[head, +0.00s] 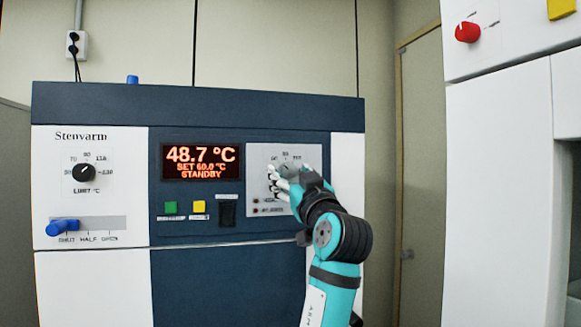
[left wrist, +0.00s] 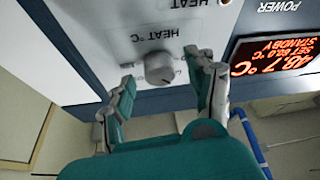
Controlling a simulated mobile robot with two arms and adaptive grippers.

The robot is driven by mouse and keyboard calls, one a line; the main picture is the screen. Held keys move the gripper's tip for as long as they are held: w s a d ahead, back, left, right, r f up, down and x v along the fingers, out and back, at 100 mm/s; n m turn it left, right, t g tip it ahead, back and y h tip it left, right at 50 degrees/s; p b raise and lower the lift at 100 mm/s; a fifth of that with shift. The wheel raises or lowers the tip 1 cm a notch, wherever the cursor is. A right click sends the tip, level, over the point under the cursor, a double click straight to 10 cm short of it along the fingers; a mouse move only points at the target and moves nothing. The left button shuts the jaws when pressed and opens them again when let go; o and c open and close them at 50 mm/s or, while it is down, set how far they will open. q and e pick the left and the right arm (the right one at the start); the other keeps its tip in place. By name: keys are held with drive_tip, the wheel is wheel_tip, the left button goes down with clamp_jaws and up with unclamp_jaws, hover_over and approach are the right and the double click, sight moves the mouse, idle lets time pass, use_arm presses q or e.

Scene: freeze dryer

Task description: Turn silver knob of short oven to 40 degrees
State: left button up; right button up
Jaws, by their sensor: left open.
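The short oven (head: 220,112) has a dark blue and white front. Its display (head: 201,162) reads 48.7 °C, SET 60.0 °C, STANDBY. The silver knob (left wrist: 159,68) sits on a pale panel marked HEAT °C. In the head view the knob (head: 289,168) is partly hidden by my left gripper (head: 283,181). In the left wrist view my left gripper's two fingers are spread, with the knob seen between their tips and a gap on each side. I cannot tell how far the tips are from the panel. My right gripper is not in view.
A black LIMIT °C knob (head: 84,173) and a blue lever (head: 63,227) are on the oven's left side. Green (head: 171,207) and yellow (head: 199,207) buttons and a black switch (head: 227,212) are below the display. A taller white machine with a red knob (head: 467,32) stands at right.

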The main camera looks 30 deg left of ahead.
use_arm(q)
drive_tip(key=shift+w+a+r, duration=0.15)
drive_tip(key=shift+w+a, duration=0.05)
drive_tip(key=shift+a, duration=0.1)
drive_tip(key=shift+c, duration=0.3)
drive_tip(key=c, duration=1.1)
drive_tip(key=shift+n, duration=0.3)
